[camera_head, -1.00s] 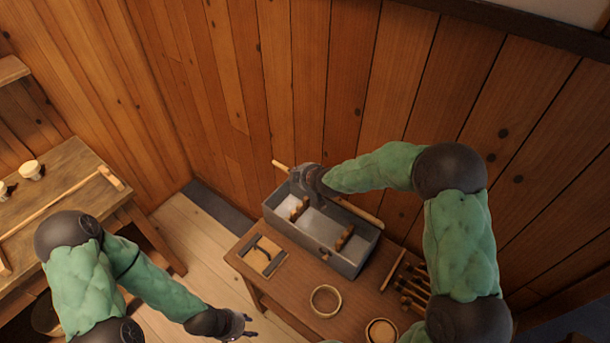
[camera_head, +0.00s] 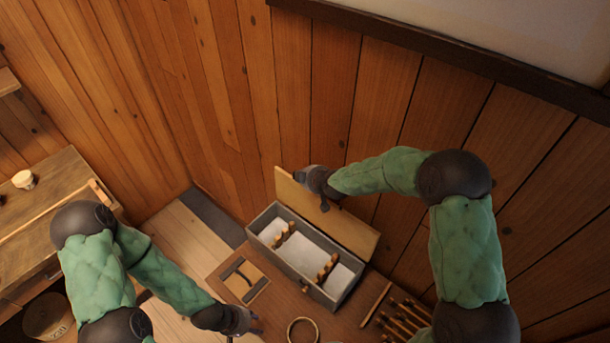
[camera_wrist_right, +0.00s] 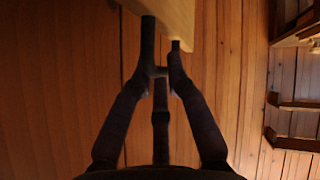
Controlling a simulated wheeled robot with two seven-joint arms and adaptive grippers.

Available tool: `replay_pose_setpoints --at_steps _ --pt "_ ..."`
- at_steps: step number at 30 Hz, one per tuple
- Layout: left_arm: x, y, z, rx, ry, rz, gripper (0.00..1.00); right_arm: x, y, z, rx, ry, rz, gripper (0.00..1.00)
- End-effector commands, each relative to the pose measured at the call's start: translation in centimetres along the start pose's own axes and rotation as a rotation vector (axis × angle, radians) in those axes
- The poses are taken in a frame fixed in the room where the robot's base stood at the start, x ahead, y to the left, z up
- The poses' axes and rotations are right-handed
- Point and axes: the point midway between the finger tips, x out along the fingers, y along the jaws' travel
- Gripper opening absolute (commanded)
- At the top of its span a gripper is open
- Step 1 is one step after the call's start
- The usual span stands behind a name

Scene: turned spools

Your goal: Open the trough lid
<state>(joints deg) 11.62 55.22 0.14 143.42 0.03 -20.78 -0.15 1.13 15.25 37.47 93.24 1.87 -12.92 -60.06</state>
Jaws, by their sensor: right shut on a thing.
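The trough (camera_head: 290,270) is a long grey box on the low wooden table, with a pale inside and brown notched holders in it. Its wooden lid (camera_head: 345,228) stands raised along the trough's far side, its broad face showing. My right gripper (camera_head: 308,178) is at the lid's upper edge near its left end. In the right wrist view the fingers (camera_wrist_right: 161,50) are shut on the edge of the pale lid (camera_wrist_right: 170,14).
A wooden tile with a dark handle (camera_head: 244,279) lies left of the trough. A ring (camera_head: 303,331) lies in front, and several tools (camera_head: 405,318) lie to the right. A bench (camera_head: 40,200) stands at left. The plank wall is close behind the lid.

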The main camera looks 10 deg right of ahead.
Motion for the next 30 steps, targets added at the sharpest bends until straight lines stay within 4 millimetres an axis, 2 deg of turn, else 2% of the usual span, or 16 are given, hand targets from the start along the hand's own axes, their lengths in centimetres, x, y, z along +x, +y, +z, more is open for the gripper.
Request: replay_pose_setpoints --at_steps 17,18,20,30 --pt "-0.07 0.03 0.02 0.000 0.000 0.000 0.40 0.09 -0.15 0.10 -0.004 -0.001 -0.003 0.00" --pt "-0.07 0.03 0.02 0.000 0.000 0.000 0.40 0.09 -0.16 0.10 -0.004 -0.001 -0.003 0.28" --pt "-0.08 0.03 0.02 0.000 0.000 0.000 0.40 0.08 -0.15 0.09 -0.003 -0.001 -0.003 0.41" --pt "-0.08 0.03 0.00 0.000 0.000 0.000 0.40 -0.03 -0.06 0.05 -0.001 0.000 -0.001 0.41"
